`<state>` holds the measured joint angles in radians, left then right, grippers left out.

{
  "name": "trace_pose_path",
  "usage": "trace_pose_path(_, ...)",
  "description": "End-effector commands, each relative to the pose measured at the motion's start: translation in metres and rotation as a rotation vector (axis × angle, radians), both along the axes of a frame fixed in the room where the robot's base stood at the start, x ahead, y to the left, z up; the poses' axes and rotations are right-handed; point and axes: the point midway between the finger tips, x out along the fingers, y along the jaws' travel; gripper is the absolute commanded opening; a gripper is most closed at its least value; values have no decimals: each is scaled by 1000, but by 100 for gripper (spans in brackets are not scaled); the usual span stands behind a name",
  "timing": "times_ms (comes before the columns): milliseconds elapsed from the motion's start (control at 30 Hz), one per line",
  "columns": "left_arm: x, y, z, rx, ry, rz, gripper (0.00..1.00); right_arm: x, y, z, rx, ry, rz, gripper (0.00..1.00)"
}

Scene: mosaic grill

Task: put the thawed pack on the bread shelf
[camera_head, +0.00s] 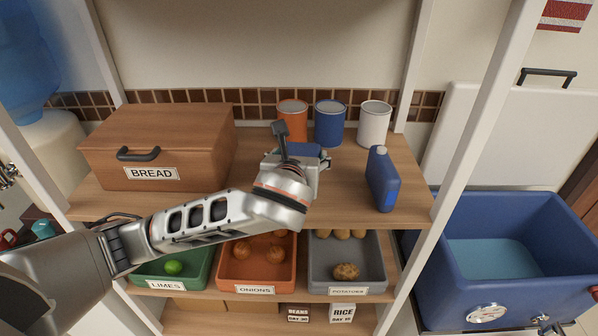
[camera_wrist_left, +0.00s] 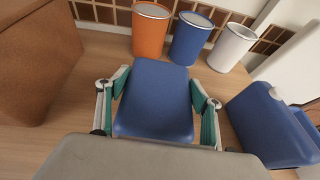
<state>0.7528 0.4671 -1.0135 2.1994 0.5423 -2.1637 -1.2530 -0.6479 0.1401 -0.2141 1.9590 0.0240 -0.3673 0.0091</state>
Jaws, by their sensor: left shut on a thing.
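My left gripper (camera_head: 300,161) is over the middle of the wooden bread shelf (camera_head: 345,207) and is shut on a blue pack (camera_wrist_left: 153,100). In the left wrist view the fingers press on both sides of the pack. In the head view the gripper hides most of this pack (camera_head: 305,150); I cannot tell whether its base touches the shelf. A second blue pack (camera_head: 382,181) with a pale cap stands apart at the right end of the shelf; it also shows in the left wrist view (camera_wrist_left: 268,128). My right gripper is not in view.
A wooden BREAD box (camera_head: 185,125) fills the shelf's left. Orange (camera_head: 292,121), blue (camera_head: 329,125) and white cans (camera_head: 374,126) stand at the back. Below are bins of limes, onions and potatoes. A blue cooler (camera_head: 440,280) stands open at right.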

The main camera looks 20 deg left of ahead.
Motion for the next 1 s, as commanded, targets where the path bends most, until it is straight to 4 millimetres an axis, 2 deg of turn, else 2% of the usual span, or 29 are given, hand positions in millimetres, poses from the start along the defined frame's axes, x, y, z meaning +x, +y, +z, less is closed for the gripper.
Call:
trace_pose_path(200,0,1,-32,3,0,1,27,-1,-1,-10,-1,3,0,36)
trace_pose_path(267,0,1,-37,3,0,1,27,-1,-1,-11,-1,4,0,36)
trace_pose_path(633,0,0,-39,0,-1,0,27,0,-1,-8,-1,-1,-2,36)
trace_pose_path(667,0,0,-41,1,2,0,68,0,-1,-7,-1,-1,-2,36)
trace_pose_path(700,0,0,-41,1,1,0,78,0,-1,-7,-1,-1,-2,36)
trace_pose_path(733,0,0,-41,1,1,0,82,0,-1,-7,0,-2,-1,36)
trace_pose_path(1000,0,0,-41,1,1,0,82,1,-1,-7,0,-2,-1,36)
